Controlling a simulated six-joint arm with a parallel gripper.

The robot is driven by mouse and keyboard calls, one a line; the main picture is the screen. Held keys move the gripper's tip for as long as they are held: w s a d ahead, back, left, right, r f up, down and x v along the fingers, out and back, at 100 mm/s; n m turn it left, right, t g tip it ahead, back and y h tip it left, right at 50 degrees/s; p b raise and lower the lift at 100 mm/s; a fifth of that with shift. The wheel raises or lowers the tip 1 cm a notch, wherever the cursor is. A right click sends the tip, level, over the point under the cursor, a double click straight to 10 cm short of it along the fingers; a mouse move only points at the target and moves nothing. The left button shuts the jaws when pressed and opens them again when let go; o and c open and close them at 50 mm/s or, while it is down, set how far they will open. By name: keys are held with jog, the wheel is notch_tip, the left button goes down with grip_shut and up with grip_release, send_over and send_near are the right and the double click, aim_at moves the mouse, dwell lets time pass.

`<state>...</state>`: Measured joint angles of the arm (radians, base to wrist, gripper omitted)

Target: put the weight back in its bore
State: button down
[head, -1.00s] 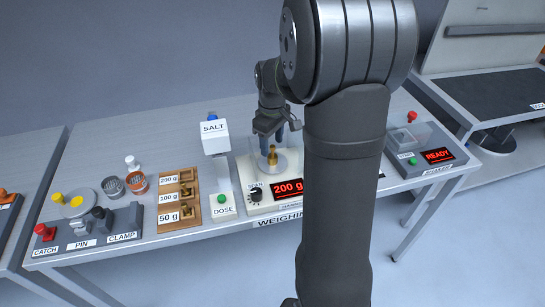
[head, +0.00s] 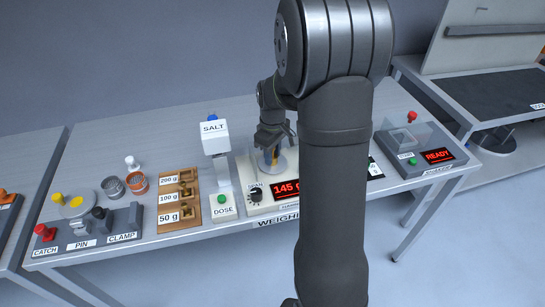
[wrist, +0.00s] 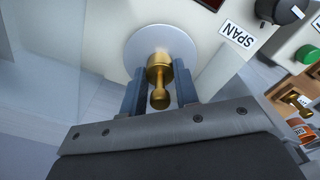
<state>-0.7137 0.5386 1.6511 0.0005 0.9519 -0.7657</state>
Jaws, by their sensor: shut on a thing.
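A brass weight with a knobbed neck (wrist: 159,78) stands between the two blue-grey fingers of my gripper (wrist: 159,92) in the wrist view. My gripper is shut on it over the round pan (wrist: 142,42) of the scale. Whether the weight still touches the pan cannot be told. In the head view the weight (head: 275,157) is small and partly covered by my gripper (head: 272,148). The wooden weight block (head: 167,224) stands left of the scale, labelled 200 g, 100 g and 50 g. Brass shows in it, but which bores are filled is unclear.
The scale's red display (head: 286,188) reads 145, its end hidden by my arm. The salt dispenser (head: 215,140) stands between block and scale. Cups (head: 137,183) and a clamp fixture (head: 90,228) are further left. A shaker (head: 415,145) reading READY is at right.

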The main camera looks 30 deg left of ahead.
jog(key=shift+r, duration=0.1)
notch_tip(320, 180, up, 10)
jog(key=shift+w+f, duration=0.1)
jog(key=w+d+r+m, duration=0.1)
jog(key=w+d+m, duration=0.1)
jog(key=w+d, duration=0.1)
jog(key=w+d+r+m, duration=0.1)
jog(key=w+d+m, duration=0.1)
jog(key=w+d, duration=0.1)
jog(key=w+d+r+m, duration=0.1)
jog(key=w+d+m, duration=0.1)
jog(key=w+d, duration=0.1)
jog(key=shift+w+d+m, duration=0.1)
jog(key=shift+w+m, duration=0.3)
jog(key=shift+w, duration=0.25)
jog(key=w+d+f+m, duration=0.1)
jog(key=d+f+m, duration=0.2)
jog(key=d+f, duration=0.2)
jog(key=w+d+f+m, duration=0.1)
jog(key=d+f+m, duration=0.2)
jog(key=d, duration=0.7)
jog(key=w+d+f+m, duration=0.1)
jog(key=d+f+m, duration=0.3)
jog(key=d+f, duration=0.2)
jog(key=shift+d+f, duration=0.2)
jog(key=shift+d, duration=0.45)
jog(key=shift+d+f, duration=0.15)
jog(key=shift+d, duration=0.45)
jog(key=shift+w, duration=0.15)
